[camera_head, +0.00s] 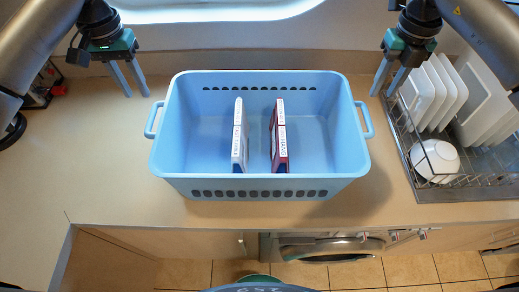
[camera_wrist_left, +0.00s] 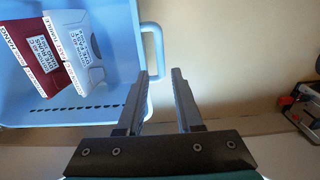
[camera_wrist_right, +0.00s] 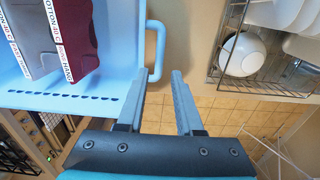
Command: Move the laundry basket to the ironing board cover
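The light blue laundry basket (camera_head: 260,183) stands on the beige counter, with a loop handle at each side. Two upright boxes stand inside it, a white-grey one (camera_head: 239,136) and a dark red one (camera_head: 279,138). My left gripper (camera_head: 137,94) is open and empty, near the left handle (camera_head: 152,120). In the left wrist view this handle (camera_wrist_left: 157,48) lines up with the gap between the fingers. My right gripper (camera_head: 383,94) is open and empty near the right handle (camera_head: 366,120), which the right wrist view (camera_wrist_right: 159,45) also shows. I cannot make out an ironing board cover.
A wire dish rack (camera_head: 410,170) with plates and a white bowl (camera_head: 436,158) stands close to the basket's right. Dark items (camera_head: 45,85) lie at the far left. The counter (camera_head: 105,170) left of the basket is clear. Below its front edge is a washing machine (camera_head: 330,247).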

